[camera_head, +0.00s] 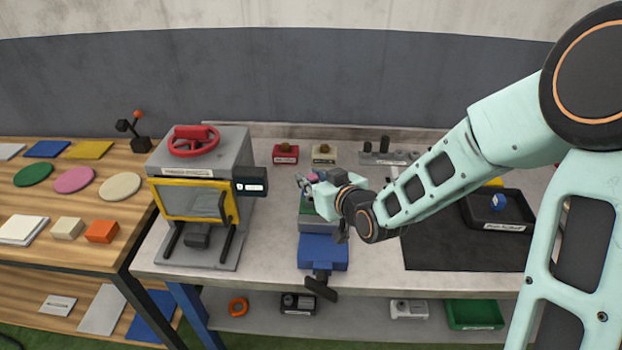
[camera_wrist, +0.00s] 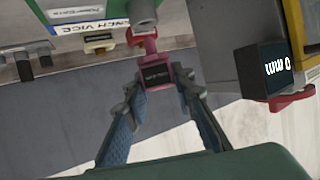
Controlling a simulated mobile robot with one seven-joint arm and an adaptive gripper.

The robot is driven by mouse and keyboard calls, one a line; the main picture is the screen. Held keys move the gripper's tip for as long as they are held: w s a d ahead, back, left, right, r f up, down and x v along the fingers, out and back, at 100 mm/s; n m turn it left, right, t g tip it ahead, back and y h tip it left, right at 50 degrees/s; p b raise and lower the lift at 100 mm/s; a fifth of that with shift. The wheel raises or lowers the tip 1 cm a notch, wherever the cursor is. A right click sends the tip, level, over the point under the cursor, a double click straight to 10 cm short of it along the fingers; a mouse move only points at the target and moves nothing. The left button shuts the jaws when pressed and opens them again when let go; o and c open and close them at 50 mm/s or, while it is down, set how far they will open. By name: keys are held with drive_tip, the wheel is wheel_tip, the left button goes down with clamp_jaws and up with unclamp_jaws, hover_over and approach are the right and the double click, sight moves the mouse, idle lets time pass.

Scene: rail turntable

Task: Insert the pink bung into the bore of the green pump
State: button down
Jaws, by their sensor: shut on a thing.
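My gripper (camera_wrist: 157,88) is shut on the pink bung (camera_wrist: 157,74), a block with a dark label and a narrower pink stem. The stem points up in the wrist view towards a grey round boss (camera_wrist: 142,14) and appears to meet or overlap its end. I cannot tell whether it is inside. The green pump (camera_wrist: 62,4) shows partly at the top left of the wrist view, above the bench vice label. In the head view, my gripper (camera_head: 306,184) is over the blue vice (camera_head: 322,250); the green pump (camera_head: 306,211) is mostly hidden by my arm.
A grey press (camera_head: 200,150) with a yellow-framed window and red handwheel stands close to the left of my gripper. A red box (camera_head: 285,154) and a cream box (camera_head: 324,154) sit behind it. A dark tray (camera_head: 480,222) is to the right.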

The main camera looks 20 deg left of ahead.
drive_tip(key=shift+f+b, duration=1.65)
drive_tip(key=shift+b, duration=0.2)
drive_tip(key=c, duration=1.6)
unclamp_jaws()
drive_tip(key=shift+d, duration=0.1)
drive_tip(key=shift+v, duration=3.75)
